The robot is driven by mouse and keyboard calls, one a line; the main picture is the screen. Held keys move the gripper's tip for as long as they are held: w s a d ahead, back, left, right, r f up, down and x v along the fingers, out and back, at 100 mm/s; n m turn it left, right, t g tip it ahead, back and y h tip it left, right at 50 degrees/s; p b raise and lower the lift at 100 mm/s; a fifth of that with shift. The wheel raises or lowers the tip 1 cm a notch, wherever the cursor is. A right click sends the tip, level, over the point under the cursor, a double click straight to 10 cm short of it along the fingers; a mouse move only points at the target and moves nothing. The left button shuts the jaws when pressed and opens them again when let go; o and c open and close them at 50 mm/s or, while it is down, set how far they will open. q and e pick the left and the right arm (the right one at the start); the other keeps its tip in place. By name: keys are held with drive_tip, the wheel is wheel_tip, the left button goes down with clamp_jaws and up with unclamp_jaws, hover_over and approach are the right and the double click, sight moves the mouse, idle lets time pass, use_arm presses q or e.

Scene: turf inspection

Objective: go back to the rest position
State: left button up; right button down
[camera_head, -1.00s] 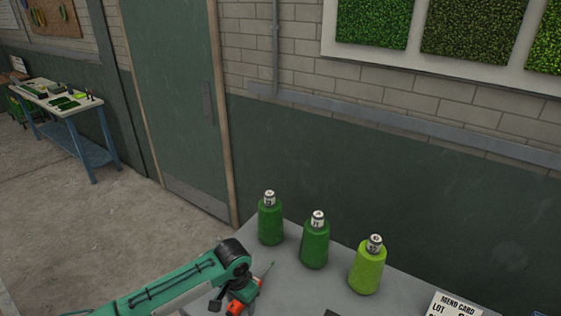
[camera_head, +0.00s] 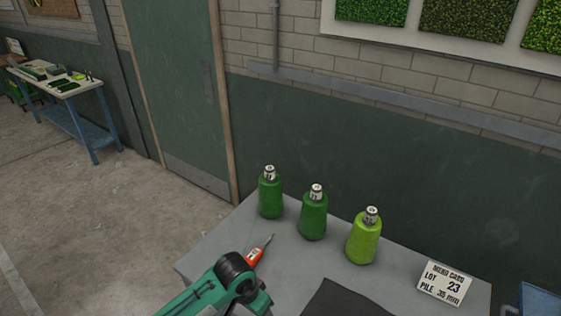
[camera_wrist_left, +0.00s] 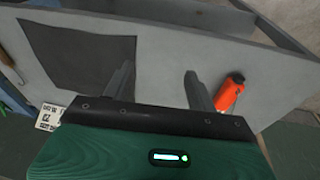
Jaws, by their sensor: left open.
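My left arm (camera_head: 235,277) comes in from the bottom of the head view, over the table's front left part. Its fingers are hidden there. In the left wrist view my left gripper (camera_wrist_left: 160,82) is open, with nothing between its two dark fingers. An orange-handled tool (camera_head: 257,252) lies on the grey table beside the arm. It also shows just outside one finger in the left wrist view (camera_wrist_left: 229,94), apart from the grip. My right gripper is not in view.
Three green bottles (camera_head: 270,195) (camera_head: 313,217) (camera_head: 364,240) stand in a row on the grey table (camera_head: 225,245). A dark mat (camera_head: 345,300) lies in front. A blue-legged side table (camera_head: 75,118) stands far left.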

use_arm(q)
drive_tip(key=s+a+r+n+t+y, duration=0.1)
drive_tip(key=s+a+r+n, duration=0.15)
drive_tip(key=s+a, duration=0.65)
drive_tip(key=s+a+r+n+t+y, duration=0.1)
drive_tip(key=s+a+r+n+t, duration=0.15)
drive_tip(key=s+a, duration=0.65)
wheel_tip(320, 180, down, 39)
drive_tip(key=s+d+g+b, duration=0.1)
drive_tip(key=s+g+b, duration=0.1)
drive_tip(key=b, duration=0.5)
drive_tip(key=s+a+f+b, duration=0.1)
drive_tip(key=s+f+b, duration=0.1)
drive_tip(key=s+f, duration=0.7)
drive_tip(key=s+a+f+g+b, duration=0.1)
drive_tip(key=s+a+f+b, duration=0.1)
drive_tip(key=s+f, duration=0.8)
wheel_tip(320, 180, down, 6)
drive_tip(key=shift+f+b, duration=0.1)
drive_tip(key=shift+b, duration=0.65)
drive_tip(key=shift+o, duration=0.4)
drive_tip(key=shift+a, duration=0.1)
